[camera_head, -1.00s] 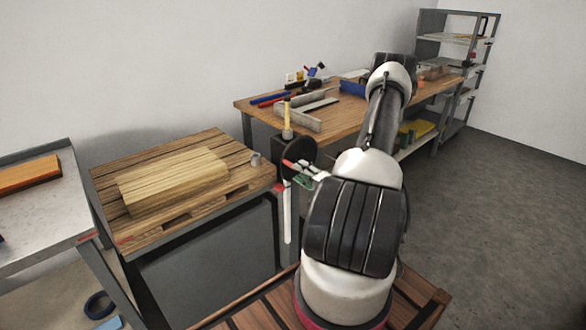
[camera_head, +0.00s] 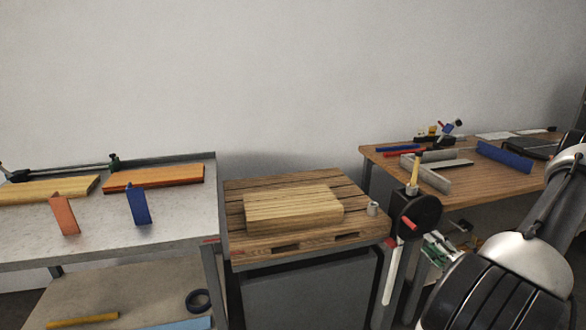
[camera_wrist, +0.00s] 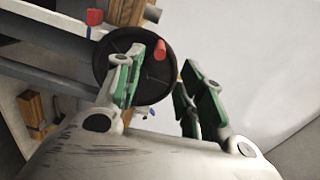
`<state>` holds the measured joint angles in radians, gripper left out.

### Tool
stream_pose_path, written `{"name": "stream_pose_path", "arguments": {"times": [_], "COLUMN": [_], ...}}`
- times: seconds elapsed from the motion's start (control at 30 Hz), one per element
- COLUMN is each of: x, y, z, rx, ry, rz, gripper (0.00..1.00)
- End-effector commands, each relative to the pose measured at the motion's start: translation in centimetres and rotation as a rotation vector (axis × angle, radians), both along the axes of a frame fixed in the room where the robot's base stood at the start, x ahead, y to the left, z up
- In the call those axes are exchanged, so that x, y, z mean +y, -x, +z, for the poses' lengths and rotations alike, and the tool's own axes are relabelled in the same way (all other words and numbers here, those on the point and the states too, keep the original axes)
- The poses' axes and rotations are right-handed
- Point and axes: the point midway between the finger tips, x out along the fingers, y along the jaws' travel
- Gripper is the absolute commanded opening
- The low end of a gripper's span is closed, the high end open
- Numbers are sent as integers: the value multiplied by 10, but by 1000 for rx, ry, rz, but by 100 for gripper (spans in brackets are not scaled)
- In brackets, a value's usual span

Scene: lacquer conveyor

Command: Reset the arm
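My arm (camera_head: 500,275) is cut off at the lower right of the head view. My gripper (camera_wrist: 174,75) shows in the wrist view with its two green-padded fingers apart and nothing between them. In the head view only a bit of its green and white finger parts (camera_head: 438,250) shows, beside a black disc. That black disc (camera_head: 405,208) has a red knob (camera_head: 409,224). The disc also shows in the wrist view (camera_wrist: 113,85), behind the left finger. I cannot tell whether the finger touches it.
A wooden pallet-topped stand (camera_head: 245,243) bears a wooden block (camera_head: 290,208) and a small grey cup (camera_head: 373,209). A grey metal table (camera_head: 180,225) at left carries boards and two upright brackets. A wooden workbench (camera_head: 480,180) with tools stands at right.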

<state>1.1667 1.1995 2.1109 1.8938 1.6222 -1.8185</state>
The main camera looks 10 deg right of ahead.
Motion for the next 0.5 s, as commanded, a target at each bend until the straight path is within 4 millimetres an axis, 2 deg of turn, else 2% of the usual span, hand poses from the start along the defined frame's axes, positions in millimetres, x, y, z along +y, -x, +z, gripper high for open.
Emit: {"name": "stream_pose_path", "arguments": {"times": [0.1, 0.17, 0.27, 0.33, 0.43, 0.5], "x": [1, 8, 38, 66, 96, 116], "y": [0, 3, 17, 34, 59, 77], "z": [-3, -7, -14, -18, -7, 8], "rx": [21, 50, 127, 201, 320, 424], "ry": [-102, -192, -384, -519, -655, -710], "rz": [3, 33, 135, 224, 359, 465], "gripper": [39, 39, 39, 39, 39, 39]}}
